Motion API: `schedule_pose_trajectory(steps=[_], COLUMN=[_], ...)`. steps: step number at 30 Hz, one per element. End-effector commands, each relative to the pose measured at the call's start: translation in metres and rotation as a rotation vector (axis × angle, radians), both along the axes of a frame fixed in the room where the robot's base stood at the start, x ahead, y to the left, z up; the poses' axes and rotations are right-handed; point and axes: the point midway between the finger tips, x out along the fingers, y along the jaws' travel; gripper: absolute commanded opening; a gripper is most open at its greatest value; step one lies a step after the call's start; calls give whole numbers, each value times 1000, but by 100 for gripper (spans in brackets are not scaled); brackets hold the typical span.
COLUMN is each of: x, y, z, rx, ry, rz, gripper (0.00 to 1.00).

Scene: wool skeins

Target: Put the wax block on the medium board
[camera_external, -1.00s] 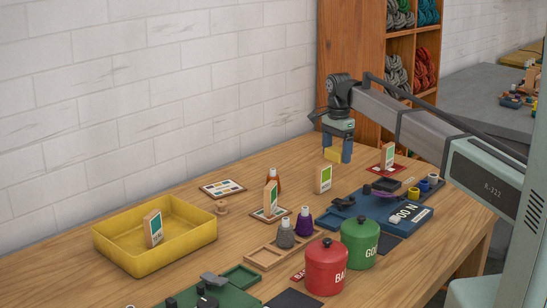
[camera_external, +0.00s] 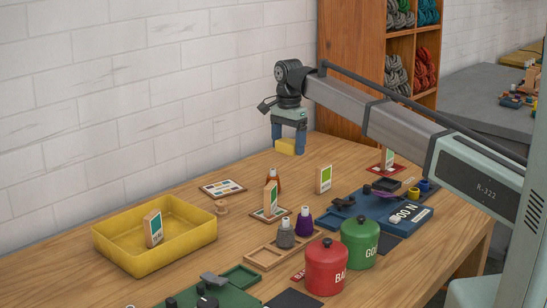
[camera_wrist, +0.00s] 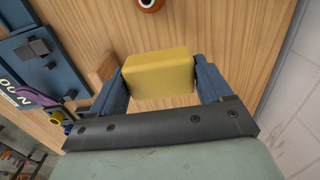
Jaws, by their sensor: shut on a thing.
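The wax block, a yellow block (camera_external: 286,146), is held between the fingers of my gripper (camera_external: 289,138), above the back of the table near the wall. In the wrist view the block (camera_wrist: 159,75) sits squarely between both fingers, with bare wood below it. Upright wooden pieces with green and white faces stand on the table: one (camera_external: 271,197) on a small framed board (camera_external: 258,213), one (camera_external: 324,179) at the middle, and one (camera_external: 388,158) on a red board (camera_external: 399,168). I cannot tell which board is the medium one.
A yellow tray (camera_external: 120,257) is at the left.

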Motion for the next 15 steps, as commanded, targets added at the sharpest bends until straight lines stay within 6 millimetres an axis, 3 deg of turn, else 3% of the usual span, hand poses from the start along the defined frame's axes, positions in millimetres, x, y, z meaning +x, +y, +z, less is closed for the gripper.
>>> schedule_pose_trajectory(steps=[1,6,12,15], x=[-6,-28,-43,-36], y=[25,93,156,178], z=[1,3,5,7], rx=[0,-1,-2,-1], ry=[0,2,1,0], rz=[28,105,153,142], gripper=[46,46,46,46])
